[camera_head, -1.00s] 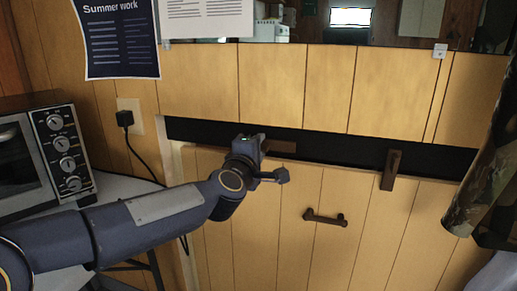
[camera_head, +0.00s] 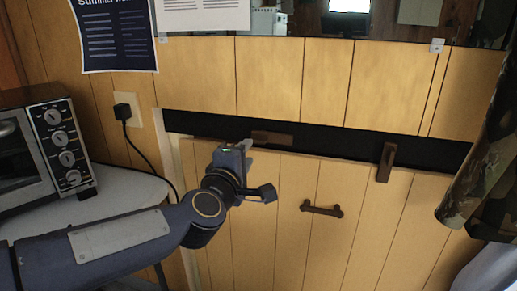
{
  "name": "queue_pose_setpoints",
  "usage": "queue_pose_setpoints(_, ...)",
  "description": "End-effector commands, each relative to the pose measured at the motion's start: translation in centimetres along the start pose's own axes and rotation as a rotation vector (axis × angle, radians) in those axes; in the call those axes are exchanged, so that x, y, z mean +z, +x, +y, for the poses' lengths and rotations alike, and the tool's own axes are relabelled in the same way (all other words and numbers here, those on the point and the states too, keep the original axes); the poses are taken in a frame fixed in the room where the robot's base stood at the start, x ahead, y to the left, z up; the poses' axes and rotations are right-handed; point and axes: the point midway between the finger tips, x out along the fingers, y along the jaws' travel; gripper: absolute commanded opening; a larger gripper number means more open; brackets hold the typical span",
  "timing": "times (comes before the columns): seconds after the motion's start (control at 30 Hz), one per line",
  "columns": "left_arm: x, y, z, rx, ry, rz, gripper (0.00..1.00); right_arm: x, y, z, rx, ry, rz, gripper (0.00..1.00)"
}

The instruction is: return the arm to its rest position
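My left arm comes in from the lower left of the head view, and its gripper (camera_head: 257,170) hangs in front of the wood-panelled wall. Its two fingers stand apart, one near the top by the dark slot and one lower to the right, with nothing seen between them. The gripper is apart from the dark handle (camera_head: 321,209) on the panel to its right. My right gripper is not in view.
A toaster oven (camera_head: 44,150) stands on a pale round table (camera_head: 125,190) at left, close to my arm. A dark slot (camera_head: 345,145) crosses the wall, with brown latches (camera_head: 386,162) (camera_head: 272,138) at it. Camouflage cloth (camera_head: 478,180) hangs at right.

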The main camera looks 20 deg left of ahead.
Motion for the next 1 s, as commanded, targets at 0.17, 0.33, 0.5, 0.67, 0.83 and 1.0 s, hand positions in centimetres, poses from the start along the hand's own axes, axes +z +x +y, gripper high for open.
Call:
queue_pose_setpoints(0.17, -0.1, -0.8, -0.4, -0.016, 0.048, -0.038, 0.32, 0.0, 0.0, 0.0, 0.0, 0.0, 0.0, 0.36)
queue_pose_setpoints(0.33, -0.1, -5.9, -4.0, -0.124, 0.325, -0.241, 0.32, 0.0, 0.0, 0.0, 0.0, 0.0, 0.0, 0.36)
queue_pose_setpoints(0.5, -0.3, -14.2, -11.5, -0.326, 0.679, -0.505, 0.32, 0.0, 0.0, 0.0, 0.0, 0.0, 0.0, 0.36)
queue_pose_setpoints(0.67, -0.9, -20.0, -16.6, -0.478, 0.859, -0.668, 0.32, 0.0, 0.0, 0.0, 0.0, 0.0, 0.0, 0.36)
queue_pose_setpoints(0.83, -1.8, -25.1, -20.6, -0.617, 0.981, -0.802, 0.32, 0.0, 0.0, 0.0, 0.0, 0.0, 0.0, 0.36)
queue_pose_setpoints(1.0, -2.4, -28.2, -20.3, -0.703, 1.039, -0.885, 0.32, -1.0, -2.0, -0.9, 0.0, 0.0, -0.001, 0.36)
